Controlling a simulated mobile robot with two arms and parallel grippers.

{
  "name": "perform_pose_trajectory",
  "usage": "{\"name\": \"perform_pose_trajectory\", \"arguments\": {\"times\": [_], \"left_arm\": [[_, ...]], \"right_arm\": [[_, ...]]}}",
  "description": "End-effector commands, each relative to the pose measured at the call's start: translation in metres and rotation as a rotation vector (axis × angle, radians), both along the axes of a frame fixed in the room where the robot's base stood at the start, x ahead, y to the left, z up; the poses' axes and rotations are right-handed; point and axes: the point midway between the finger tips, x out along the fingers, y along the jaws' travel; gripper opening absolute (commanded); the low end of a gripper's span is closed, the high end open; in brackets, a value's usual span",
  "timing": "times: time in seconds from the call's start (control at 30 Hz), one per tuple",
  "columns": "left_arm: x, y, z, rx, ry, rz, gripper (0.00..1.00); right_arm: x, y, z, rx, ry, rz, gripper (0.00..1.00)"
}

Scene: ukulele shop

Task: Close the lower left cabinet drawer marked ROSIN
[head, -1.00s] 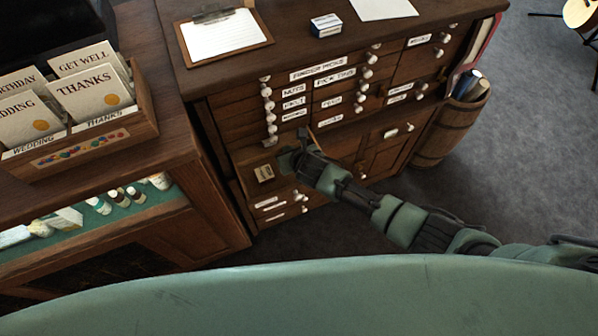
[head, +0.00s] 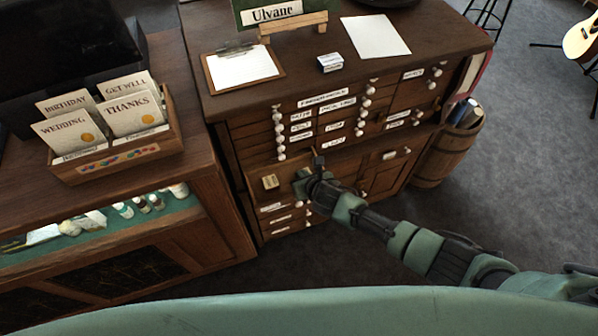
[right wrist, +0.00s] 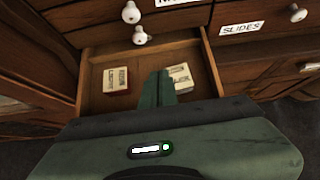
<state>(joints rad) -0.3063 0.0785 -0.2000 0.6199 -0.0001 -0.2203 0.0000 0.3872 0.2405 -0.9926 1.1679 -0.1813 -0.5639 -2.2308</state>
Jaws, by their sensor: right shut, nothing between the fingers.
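The open drawer (head: 287,180) is at the lower left of the dark wooden cabinet (head: 228,100). It also shows in the right wrist view (right wrist: 145,60), pulled out, with a red and cream box (right wrist: 117,80) and a pale box (right wrist: 181,78) inside. I cannot read a ROSIN label on it. My right gripper (head: 305,176) is at the open drawer, toward its right side in the head view. In the right wrist view its closed fingers (right wrist: 157,88) show in front of the drawer's inside, holding nothing. I cannot tell whether they touch the drawer. My left gripper is out of view.
A counter with a card box (head: 115,155) stands close on the left. A clipboard (head: 243,66) and a small box (head: 330,63) lie on the cabinet top. A wooden barrel (head: 440,150) stands right of the cabinet. Open carpet lies farther right.

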Motion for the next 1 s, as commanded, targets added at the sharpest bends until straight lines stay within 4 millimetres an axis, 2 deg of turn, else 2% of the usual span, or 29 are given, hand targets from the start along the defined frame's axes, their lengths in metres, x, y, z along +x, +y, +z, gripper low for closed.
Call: {"name": "perform_pose_trajectory", "arguments": {"times": [0.03,0.1,0.17,0.23,0.33,0.43,0.5,0.6,0.7,0.8,0.9,1.0], "left_arm": [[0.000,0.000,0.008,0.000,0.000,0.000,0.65],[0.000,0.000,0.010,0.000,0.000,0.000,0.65],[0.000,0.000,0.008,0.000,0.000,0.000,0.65],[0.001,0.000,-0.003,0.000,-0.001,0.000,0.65],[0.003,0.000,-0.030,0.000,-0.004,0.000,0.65],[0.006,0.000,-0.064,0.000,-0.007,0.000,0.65],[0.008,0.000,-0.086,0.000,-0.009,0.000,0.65],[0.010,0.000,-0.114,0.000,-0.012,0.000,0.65],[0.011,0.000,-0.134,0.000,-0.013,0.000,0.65],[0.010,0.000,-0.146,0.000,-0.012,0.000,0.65],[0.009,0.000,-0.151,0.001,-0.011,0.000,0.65],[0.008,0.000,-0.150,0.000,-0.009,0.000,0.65]], "right_arm": [[-0.001,-0.002,0.007,-0.001,0.000,-0.001,0.00],[-0.001,-0.004,0.008,0.000,0.000,-0.001,0.00],[-0.001,-0.008,0.006,0.014,0.006,-0.016,0.00],[0.001,-0.021,0.000,0.065,0.032,-0.067,0.00],[0.005,-0.052,-0.011,0.222,0.112,-0.213,0.00],[0.002,-0.089,-0.019,0.451,0.248,-0.423,0.00],[-0.008,-0.110,-0.019,0.617,0.365,-0.579,0.00],[-0.029,-0.131,-0.015,0.820,0.541,-0.790,0.00],[-0.053,-0.141,-0.006,0.966,0.703,-0.971,0.00],[-0.074,-0.146,0.002,1.056,0.828,-1.106,0.00],[-0.087,-0.146,0.009,1.099,0.901,-1.185,0.00],[-0.090,-0.144,0.010,1.116,0.929,-1.213,0.00]]}}
